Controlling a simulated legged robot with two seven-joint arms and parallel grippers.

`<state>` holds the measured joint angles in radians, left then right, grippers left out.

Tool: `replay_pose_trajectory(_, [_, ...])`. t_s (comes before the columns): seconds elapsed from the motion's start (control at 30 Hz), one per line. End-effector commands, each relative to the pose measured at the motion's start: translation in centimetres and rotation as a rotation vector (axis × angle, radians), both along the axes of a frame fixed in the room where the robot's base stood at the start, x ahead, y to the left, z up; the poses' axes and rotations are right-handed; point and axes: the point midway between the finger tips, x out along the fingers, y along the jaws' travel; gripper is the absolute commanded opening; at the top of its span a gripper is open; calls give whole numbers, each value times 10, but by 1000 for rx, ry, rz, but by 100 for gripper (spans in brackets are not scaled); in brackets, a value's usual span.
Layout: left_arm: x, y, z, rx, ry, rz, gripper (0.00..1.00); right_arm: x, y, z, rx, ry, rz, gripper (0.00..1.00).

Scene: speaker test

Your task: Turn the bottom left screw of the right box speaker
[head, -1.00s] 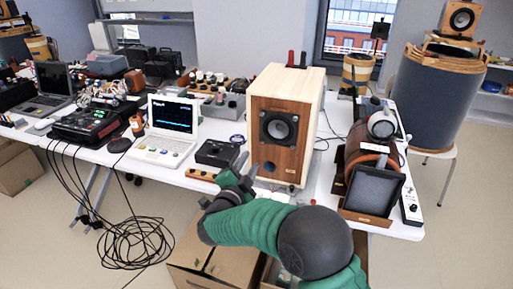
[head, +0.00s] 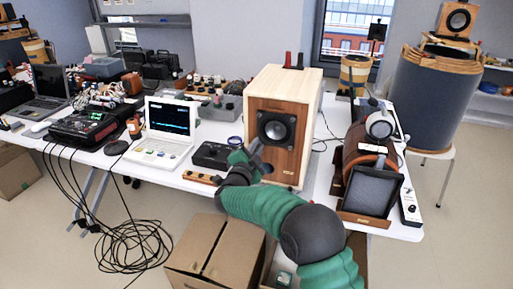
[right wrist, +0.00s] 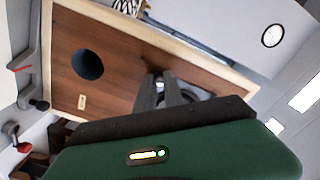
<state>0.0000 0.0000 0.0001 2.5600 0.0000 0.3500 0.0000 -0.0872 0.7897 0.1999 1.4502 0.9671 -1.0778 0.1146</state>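The box speaker (head: 264,166) stands upright on the white table, with a brown wood front, pale wood sides and a dark round driver (head: 276,128). In the right wrist view its front (right wrist: 115,50) is tilted, with a round dark port (right wrist: 87,64) and a small label. My right gripper (head: 259,156) is in front of the speaker's lower left part, just below the driver. Its two fingers (right wrist: 167,88) look apart, with nothing seen between them, and overlap the driver in the wrist view. The screws are too small to tell. My left gripper is out of view.
A black box (head: 213,155) and a white laptop (head: 160,150) stand left of the speaker.

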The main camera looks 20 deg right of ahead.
Motion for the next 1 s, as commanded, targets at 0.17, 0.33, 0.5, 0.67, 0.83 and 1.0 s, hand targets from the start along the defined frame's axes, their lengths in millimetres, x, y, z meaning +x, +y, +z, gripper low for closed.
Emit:
replay_pose_trajectory(0.17, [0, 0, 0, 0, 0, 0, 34, 0, 0, -1, 0, 2, -1, 0])
replay_pose_trajectory(0.33, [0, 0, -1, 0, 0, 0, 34, -1, 0, -2, 3, 2, -1, 0])
replay_pose_trajectory(0.5, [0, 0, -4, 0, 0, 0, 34, -1, 0, -3, 23, -12, -1, 0])
replay_pose_trajectory(0.67, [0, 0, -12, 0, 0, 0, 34, -1, 0, -5, 76, -48, -1, 0])
replay_pose_trajectory(0.83, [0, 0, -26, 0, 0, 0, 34, -1, 0, -7, 175, -113, -2, 0])
replay_pose_trajectory(1.0, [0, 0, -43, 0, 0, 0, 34, -1, 0, -8, 302, -198, -2, 0])
